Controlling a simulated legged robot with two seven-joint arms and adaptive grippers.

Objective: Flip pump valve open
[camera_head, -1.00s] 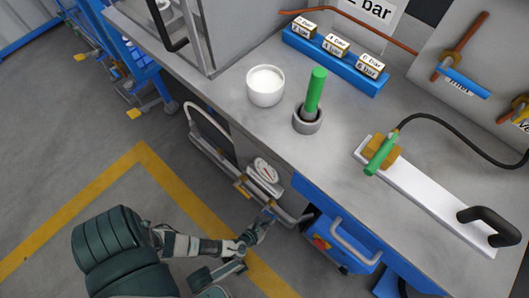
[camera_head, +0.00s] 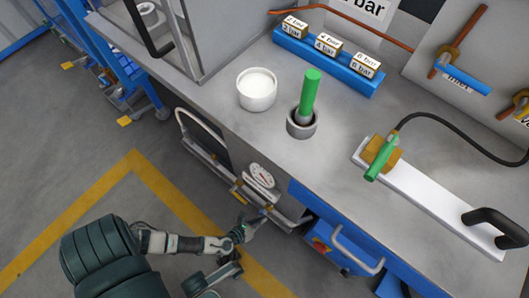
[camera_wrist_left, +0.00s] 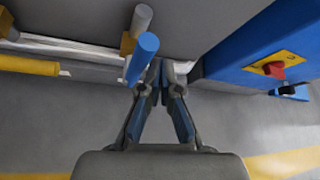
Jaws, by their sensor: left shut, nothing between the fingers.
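My left gripper (camera_head: 262,214) is low in front of the bench, beside the pump frame under the pressure gauge (camera_head: 262,177). In the left wrist view its fingertips (camera_wrist_left: 160,66) are together, with nothing between them. A blue lever handle (camera_wrist_left: 141,58) on a brass fitting (camera_wrist_left: 128,43) is just left of the fingertips. Whether they touch it I cannot tell. A yellow bar (camera_wrist_left: 28,65) lies further left. Which of these handles is the pump valve is not marked. In the head view my gripper partly covers this area. My right gripper is not in view.
A blue box (camera_head: 340,247) with a red knob (camera_wrist_left: 274,70) stands right of the gripper. The bench top (camera_head: 220,108) above carries a white cup (camera_head: 257,92), a green-handled tool in a grey cup (camera_head: 301,125) and a white lever bar (camera_head: 430,195). Open floor lies left.

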